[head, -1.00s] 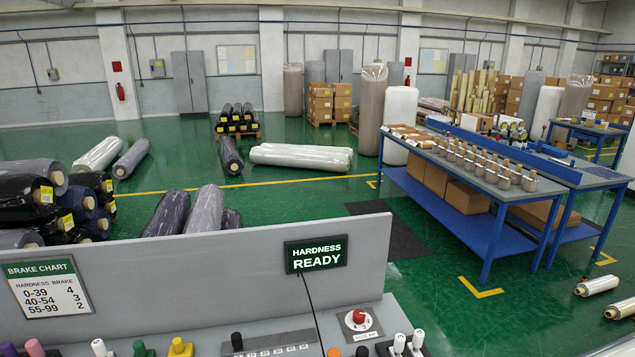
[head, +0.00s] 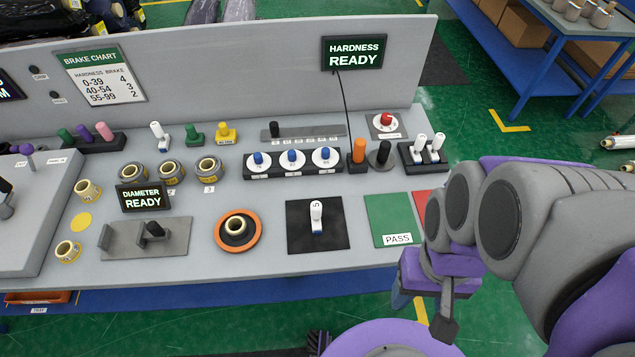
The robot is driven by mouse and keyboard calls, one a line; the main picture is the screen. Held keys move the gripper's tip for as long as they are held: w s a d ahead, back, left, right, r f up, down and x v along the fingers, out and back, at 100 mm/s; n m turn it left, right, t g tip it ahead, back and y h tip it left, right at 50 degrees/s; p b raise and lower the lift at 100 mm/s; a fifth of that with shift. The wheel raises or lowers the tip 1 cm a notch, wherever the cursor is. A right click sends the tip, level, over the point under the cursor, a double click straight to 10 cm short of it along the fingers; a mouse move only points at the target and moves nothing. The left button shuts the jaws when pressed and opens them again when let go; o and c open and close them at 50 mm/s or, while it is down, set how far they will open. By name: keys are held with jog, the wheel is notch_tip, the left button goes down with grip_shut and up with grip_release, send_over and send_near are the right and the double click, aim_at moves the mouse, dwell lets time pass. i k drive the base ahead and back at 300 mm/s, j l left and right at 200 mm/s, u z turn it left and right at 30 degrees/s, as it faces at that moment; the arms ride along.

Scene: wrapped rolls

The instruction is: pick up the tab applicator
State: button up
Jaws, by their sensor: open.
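No label that I can read names the tab applicator, so I cannot tell for sure which tool it is. Candidates on the grey bench (head: 330,260) are a white-and-blue handled tool (head: 316,215) upright on a black pad, and a white tool (head: 157,136), a green tool (head: 193,134) and a yellow tool (head: 226,132) in a row at the back. My gripper (head: 422,303) hangs off the bench's front right corner, beyond the green PASS pad (head: 390,215). It is open and seems empty, its fingers partly seen, apart from all these tools.
Wrapped core rolls, three blue-knobbed dials (head: 291,157), an orange ring (head: 237,230) and a grey gauge (head: 148,240) crowd the bench. An upright panel with a HARDNESS READY display (head: 354,53) closes its back. A blue table (head: 560,60) stands behind at right.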

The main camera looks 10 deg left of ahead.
aim_at(316, 208)
jog(key=j+z, duration=0.15)
jog(key=j, duration=0.25)
jog(key=k+j+z, duration=0.2)
jog(key=j, duration=0.2)
jog(key=j+z, duration=0.15)
jog(key=j, duration=0.25)
jog(key=k+j+z, duration=0.15)
jog(key=j, duration=0.25)
jog(key=j+z, duration=0.15)
jog(key=j, duration=0.2)
jog(key=k, duration=0.05)
